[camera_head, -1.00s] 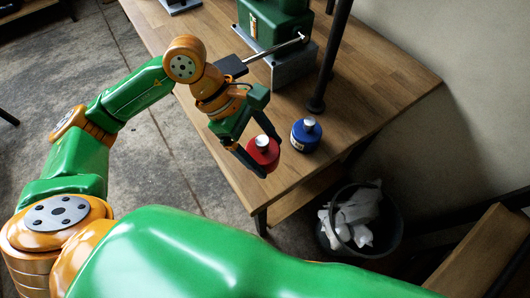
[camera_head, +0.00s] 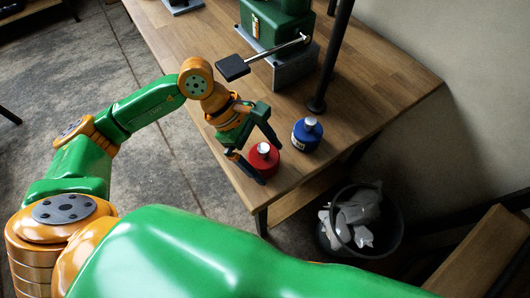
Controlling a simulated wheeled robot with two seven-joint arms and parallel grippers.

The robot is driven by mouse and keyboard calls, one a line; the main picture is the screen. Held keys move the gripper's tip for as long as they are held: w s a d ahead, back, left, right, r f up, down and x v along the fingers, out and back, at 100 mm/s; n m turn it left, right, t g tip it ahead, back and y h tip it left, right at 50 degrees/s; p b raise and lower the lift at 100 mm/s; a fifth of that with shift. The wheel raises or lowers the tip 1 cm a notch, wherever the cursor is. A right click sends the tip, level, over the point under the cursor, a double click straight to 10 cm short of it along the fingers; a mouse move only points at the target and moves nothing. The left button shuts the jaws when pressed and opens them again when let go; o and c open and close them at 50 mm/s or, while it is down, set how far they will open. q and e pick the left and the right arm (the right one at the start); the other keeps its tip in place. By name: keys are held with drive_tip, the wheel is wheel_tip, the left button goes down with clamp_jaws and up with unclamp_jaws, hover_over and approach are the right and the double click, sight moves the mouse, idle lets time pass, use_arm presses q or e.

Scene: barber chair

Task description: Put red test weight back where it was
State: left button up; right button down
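The red test weight (camera_head: 265,160), with a pale knob on top, is near the table's front corner. My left gripper (camera_head: 270,164) reaches down over it, with one dark finger on each side. The fingers appear to be shut on its body, and the near finger hides part of its lower left side. The weight looks upright and at or very close to the tabletop; I cannot see its underside. A blue weight (camera_head: 307,135) with a pale knob stands just to the right, apart from the red one. My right gripper is not in view.
The wooden table (camera_head: 375,110) holds a green device (camera_head: 275,22) on a grey base, with a rod and dark flat plate (camera_head: 233,67). A dark post (camera_head: 331,60) stands behind the blue weight. A bin (camera_head: 385,240) with crumpled white material is below the table's right edge.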

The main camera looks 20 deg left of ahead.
use_arm(q)
drive_tip(key=shift+r, duration=0.25)
drive_tip(key=shift+w+a+r, duration=0.15)
drive_tip(key=shift+a+r, duration=0.1)
drive_tip(key=shift+a, duration=0.05)
drive_tip(key=b+v, duration=0.1)
drive_tip(key=v, duration=1)
